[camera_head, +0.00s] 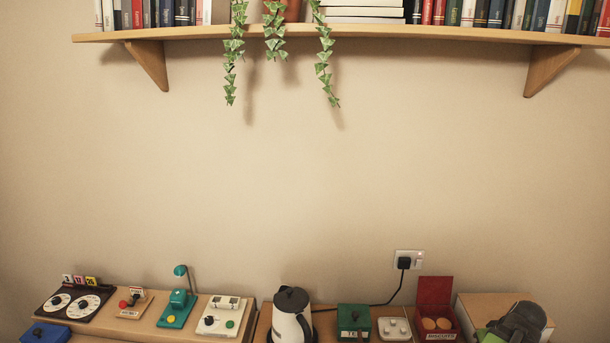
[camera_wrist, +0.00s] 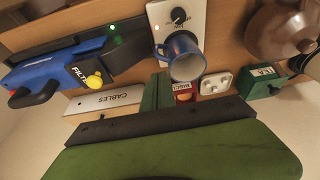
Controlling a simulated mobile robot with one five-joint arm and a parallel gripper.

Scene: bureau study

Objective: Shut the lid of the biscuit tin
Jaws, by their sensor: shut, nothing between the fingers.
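The biscuit tin (camera_head: 455,326) is a small red box at the back right of the desk in the head view. Its red lid (camera_head: 435,289) stands upright at the rear, and round brown biscuits show inside. The tin (camera_wrist: 182,87) also shows in the wrist view, upside down, partly hidden behind my fingers. My gripper (camera_wrist: 158,78) has green fingers held together, with nothing between them. In the head view my gripper (camera_head: 483,336) is at the bottom right, to the right of the tin and apart from it in the picture.
Left of the tin are a white plate with round parts (camera_head: 394,328), a green tea box (camera_head: 353,318) and a kettle (camera_head: 290,315). A pale wooden box (camera_head: 480,302) is on its right. The wrist view shows a blue mug (camera_wrist: 183,58) and a blue device (camera_wrist: 45,72).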

